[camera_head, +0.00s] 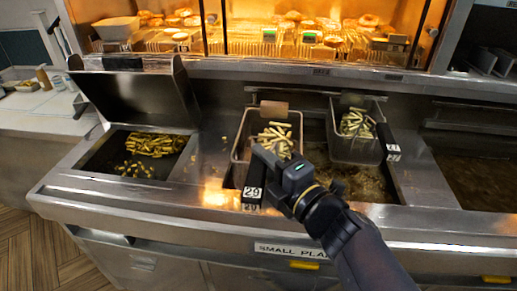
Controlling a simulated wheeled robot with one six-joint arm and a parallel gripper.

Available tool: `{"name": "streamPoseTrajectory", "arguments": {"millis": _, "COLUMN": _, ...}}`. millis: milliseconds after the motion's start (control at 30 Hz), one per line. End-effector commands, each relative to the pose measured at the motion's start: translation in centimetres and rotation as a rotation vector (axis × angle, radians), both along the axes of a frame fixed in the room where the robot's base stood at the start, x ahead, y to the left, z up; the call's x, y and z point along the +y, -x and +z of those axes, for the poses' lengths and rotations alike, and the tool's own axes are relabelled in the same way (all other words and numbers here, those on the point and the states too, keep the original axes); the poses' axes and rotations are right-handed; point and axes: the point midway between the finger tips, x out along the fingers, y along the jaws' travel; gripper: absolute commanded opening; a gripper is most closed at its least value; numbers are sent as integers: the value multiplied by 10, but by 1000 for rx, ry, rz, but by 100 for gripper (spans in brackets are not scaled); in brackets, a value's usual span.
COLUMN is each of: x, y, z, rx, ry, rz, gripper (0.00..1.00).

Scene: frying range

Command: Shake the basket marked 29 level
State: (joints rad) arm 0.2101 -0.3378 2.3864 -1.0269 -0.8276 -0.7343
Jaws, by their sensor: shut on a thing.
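The basket marked 29 (239,150) is a wire fry basket heaped with fries, at the middle of the fryer. Its dark handle with the label 29 (253,194) points toward the front edge. My gripper (268,166) comes in from the lower right and is shut on the handle, just in front of the basket. The fingertips and part of the handle are hidden by the gripper body. The basket looks roughly level; I cannot tell whether it is clear of the oil.
A second basket (378,151) with fries hangs to the right, its labelled handle beside it. Brown oil (361,186) shows below. At left is a fries bin (103,157) with a raised metal lid (139,95). A heated shelf with food runs along the back.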

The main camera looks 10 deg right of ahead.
Motion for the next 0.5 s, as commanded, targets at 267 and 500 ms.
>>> {"name": "streamPoseTrajectory", "arguments": {"millis": 267, "x": 5, "y": 15, "z": 3, "rx": -11, "ry": 4, "rz": 2, "gripper": 0}}
{"name": "streamPoseTrajectory", "arguments": {"millis": 500, "x": -6, "y": -16, "z": -1, "rx": 4, "ry": -2, "rz": -2, "gripper": 0}}
